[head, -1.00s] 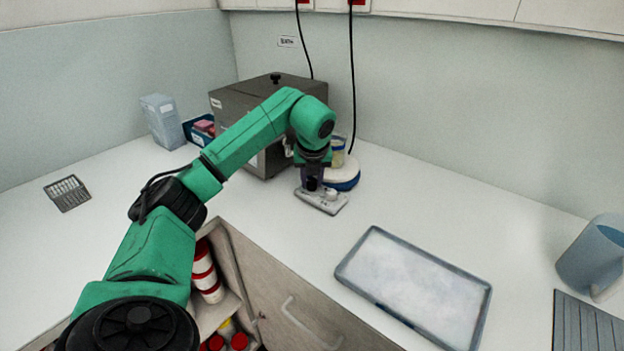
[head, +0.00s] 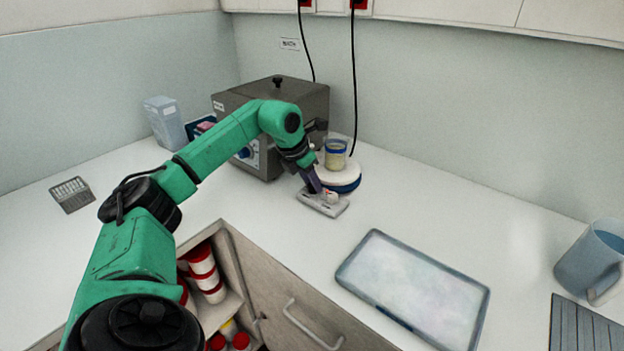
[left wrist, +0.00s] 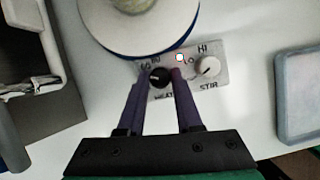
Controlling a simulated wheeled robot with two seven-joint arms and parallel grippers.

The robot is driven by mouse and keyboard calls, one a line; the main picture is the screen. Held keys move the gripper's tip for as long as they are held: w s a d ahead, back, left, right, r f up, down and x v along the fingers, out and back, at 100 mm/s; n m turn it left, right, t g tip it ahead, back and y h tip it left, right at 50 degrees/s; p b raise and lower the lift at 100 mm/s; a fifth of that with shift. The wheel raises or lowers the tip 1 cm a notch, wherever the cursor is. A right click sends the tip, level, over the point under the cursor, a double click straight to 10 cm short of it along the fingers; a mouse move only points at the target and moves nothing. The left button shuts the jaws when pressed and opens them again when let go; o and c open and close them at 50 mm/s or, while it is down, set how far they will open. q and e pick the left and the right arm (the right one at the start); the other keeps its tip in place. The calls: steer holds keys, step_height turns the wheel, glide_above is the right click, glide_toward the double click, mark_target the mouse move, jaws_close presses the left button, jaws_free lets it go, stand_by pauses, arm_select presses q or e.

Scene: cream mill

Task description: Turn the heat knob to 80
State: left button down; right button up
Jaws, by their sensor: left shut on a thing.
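The hotplate stirrer has a round white top plate (head: 343,176) with a blue rim and a light grey control panel (head: 335,210) in front. In the left wrist view, the black heat knob (left wrist: 157,76) sits left on the panel above the word HEAT. Its pointer and scale numbers are too small to read surely. My right gripper is out of view.
A beaker (head: 335,155) with yellowish content stands on the plate. A grey bath box (head: 300,100) stands behind and left, close to my arm. A shallow tray (head: 415,290) lies front right, and a jug (head: 592,255) stands far right. The counter between is clear.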

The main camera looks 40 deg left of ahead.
arm_select(q)
steer(key=m, duration=0.1)
steer(key=m+h+p, duration=0.1)
steer(key=m, duration=0.1)
steer(key=shift+w+a+r+m+p, duration=0.1)
steer(key=shift+r+m+p, duration=0.2)
steer(key=shift+p, duration=0.1)
steer(key=shift+a+f+m+g+h+p, duration=0.15)
steer(key=shift+m+g+h+p, duration=0.45)
steer(key=shift+m, duration=0.9)
steer(key=c, duration=0.6)
jaws_free()
steer(key=shift+f, duration=0.1)
steer(key=v, duration=1.4)
steer(key=shift+a+r, duration=0.15)
steer(key=shift+r, duration=0.1)
